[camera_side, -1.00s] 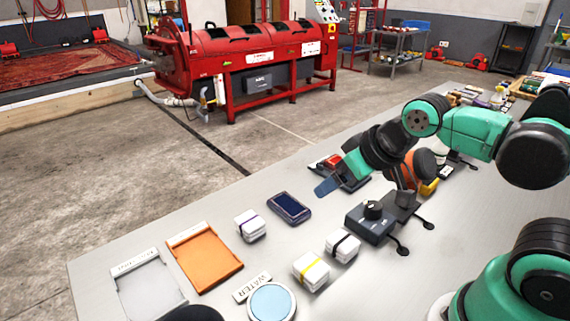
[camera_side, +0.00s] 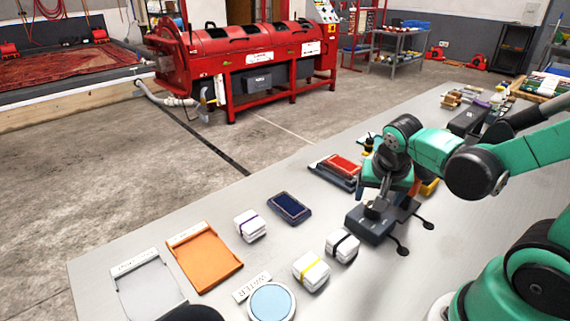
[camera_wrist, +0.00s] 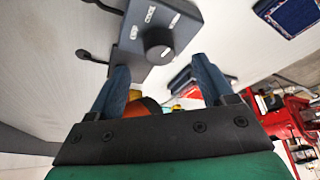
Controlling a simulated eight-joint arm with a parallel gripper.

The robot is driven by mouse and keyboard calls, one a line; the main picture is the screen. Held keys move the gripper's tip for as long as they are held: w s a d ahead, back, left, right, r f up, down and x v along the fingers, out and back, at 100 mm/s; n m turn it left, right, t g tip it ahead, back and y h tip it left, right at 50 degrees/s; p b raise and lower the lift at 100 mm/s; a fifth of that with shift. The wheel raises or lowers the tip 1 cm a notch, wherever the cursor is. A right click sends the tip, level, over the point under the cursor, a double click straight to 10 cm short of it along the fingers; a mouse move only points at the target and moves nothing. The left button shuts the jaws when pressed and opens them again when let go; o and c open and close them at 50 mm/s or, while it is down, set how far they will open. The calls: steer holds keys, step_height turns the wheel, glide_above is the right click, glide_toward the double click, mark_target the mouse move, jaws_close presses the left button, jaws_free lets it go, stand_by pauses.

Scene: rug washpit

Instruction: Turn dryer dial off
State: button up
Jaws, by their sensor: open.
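A dark grey box with a round black dial stands on the table in the side view. The box (camera_side: 366,230) shows there, and the dial is largely hidden by my gripper. In the wrist view the dial (camera_wrist: 157,42) is plain, with a small white mark at its lower right edge, on the box (camera_wrist: 180,22) with small white labels. My gripper (camera_wrist: 160,64) is open, one blue-grey finger each side of the dial's line in the wrist view, and empty. In the side view it points down just above the dial. Contact cannot be told.
Two thin black levers with rounded ends (camera_side: 403,251) stick out beside the box. White banded blocks (camera_side: 342,246) stand close to its front left.

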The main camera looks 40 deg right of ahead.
steer(key=shift+x, duration=1.75)
jaws_close()
